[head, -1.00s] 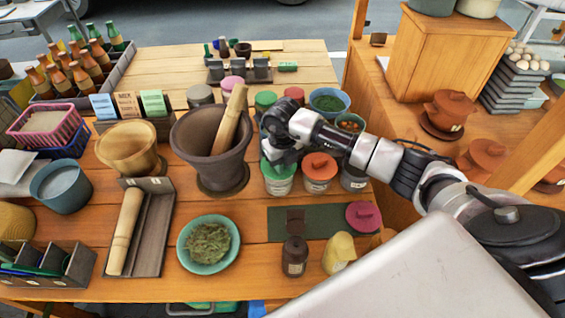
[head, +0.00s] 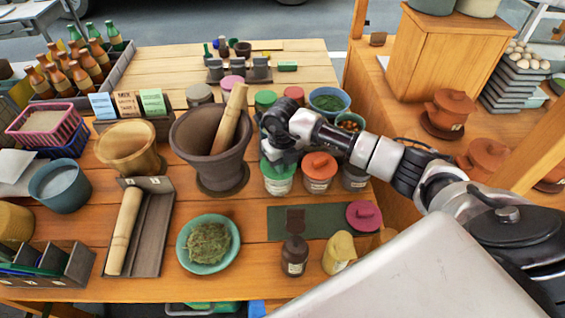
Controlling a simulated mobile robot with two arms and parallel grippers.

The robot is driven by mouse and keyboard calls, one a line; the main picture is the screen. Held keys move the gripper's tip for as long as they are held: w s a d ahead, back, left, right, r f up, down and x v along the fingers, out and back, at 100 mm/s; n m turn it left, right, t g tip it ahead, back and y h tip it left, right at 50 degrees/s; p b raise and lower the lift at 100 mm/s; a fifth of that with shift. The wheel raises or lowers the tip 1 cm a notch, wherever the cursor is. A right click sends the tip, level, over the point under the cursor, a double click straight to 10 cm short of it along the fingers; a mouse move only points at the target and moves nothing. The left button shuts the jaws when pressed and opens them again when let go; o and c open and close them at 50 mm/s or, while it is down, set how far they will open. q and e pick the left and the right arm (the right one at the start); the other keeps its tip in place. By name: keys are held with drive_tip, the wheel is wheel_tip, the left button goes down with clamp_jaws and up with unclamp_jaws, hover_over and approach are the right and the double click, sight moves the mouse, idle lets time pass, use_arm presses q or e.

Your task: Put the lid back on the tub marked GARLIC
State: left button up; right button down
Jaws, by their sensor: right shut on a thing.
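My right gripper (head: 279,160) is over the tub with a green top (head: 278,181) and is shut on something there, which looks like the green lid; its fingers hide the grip. To its right stands a tub with an orange lid (head: 320,166). Right of that, a grey tub (head: 354,178) is partly hidden under my right arm, so its top cannot be seen. The tub labels are too small to read, so I cannot tell which is GARLIC. My left gripper is out of view.
A big dark mortar with a pestle (head: 212,145) stands left of the gripper. A plate of herbs (head: 208,243), a brown bottle (head: 294,256) and a yellow jug (head: 339,253) are in front. Bowls (head: 329,101) stand behind. Bare wood shows between mortar and mat.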

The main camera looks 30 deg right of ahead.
idle(0.3)
drive_tip(key=c, duration=0.5)
unclamp_jaws()
drive_tip(key=shift+c, duration=0.2)
drive_tip(key=shift+r+p, duration=2.4)
drive_tip(key=shift+r, duration=1.1)
drive_tip(key=shift+c, duration=0.4)
clamp_jaws()
